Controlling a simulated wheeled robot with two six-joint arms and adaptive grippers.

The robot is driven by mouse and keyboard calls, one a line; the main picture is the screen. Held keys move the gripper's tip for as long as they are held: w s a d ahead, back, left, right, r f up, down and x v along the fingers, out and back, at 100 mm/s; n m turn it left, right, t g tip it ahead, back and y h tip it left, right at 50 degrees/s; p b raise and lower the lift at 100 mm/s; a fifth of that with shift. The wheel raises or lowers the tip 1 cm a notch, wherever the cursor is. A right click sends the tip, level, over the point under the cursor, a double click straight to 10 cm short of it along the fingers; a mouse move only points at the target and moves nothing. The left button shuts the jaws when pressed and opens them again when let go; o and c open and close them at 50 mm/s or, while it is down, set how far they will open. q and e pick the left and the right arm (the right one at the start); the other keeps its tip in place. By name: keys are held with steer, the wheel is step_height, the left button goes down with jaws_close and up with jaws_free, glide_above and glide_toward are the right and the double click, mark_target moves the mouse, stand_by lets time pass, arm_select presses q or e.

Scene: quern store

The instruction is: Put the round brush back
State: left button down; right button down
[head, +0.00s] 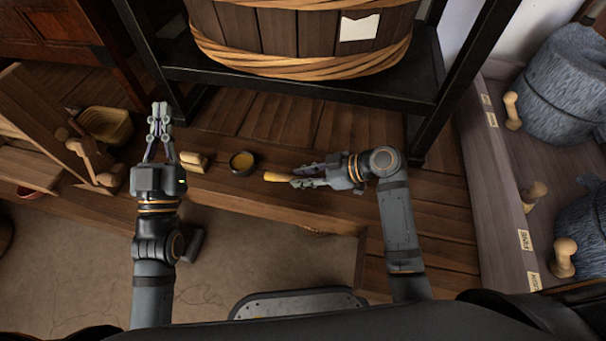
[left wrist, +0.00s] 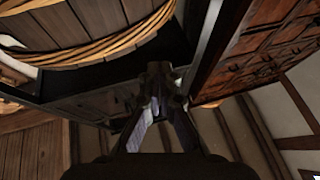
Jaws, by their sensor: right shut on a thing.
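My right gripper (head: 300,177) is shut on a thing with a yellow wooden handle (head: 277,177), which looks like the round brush. The handle sticks out to the left of the fingers, over the wooden bench (head: 225,200); its other end is hidden by the gripper. My left gripper (head: 160,110) points away from me above the bench, its fingertips drawn together with nothing visible between them. Its fingers also show in the left wrist view (left wrist: 163,105). A small dark pot (head: 242,163) with yellow contents stands left of the handle.
A pale wooden piece (head: 194,161) lies between my left gripper and the pot. A wooden stand with pegs (head: 88,155) and a basket (head: 108,126) are at left. A large wooden tub (head: 300,35) sits on a black rack behind. Grey querns (head: 568,85) stand at right.

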steer(key=shift+f+b, duration=0.3)
steer(key=shift+f, duration=0.45)
arm_select(q)
steer(key=s+r+t+h, duration=0.1)
steer(key=s+r+t, duration=0.2)
steer(key=r, duration=0.3)
steer(key=shift+s+r+m, duration=0.25)
steer(key=shift+r+m, duration=0.1)
steer(key=shift+m, duration=0.05)
arm_select(e)
steer(key=shift+f, duration=0.15)
arm_select(q)
steer(key=shift+d, duration=0.1)
arm_select(e)
steer(key=c, duration=1.1)
jaws_free()
steer(key=shift+c, duration=0.2)
steer(key=shift+d, duration=0.1)
steer(key=v, duration=0.6)
steer(key=shift+d, duration=0.2)
steer(key=shift+s+d+r, duration=0.2)
steer(key=shift+d+r, duration=0.1)
steer(key=shift+r, duration=0.1)
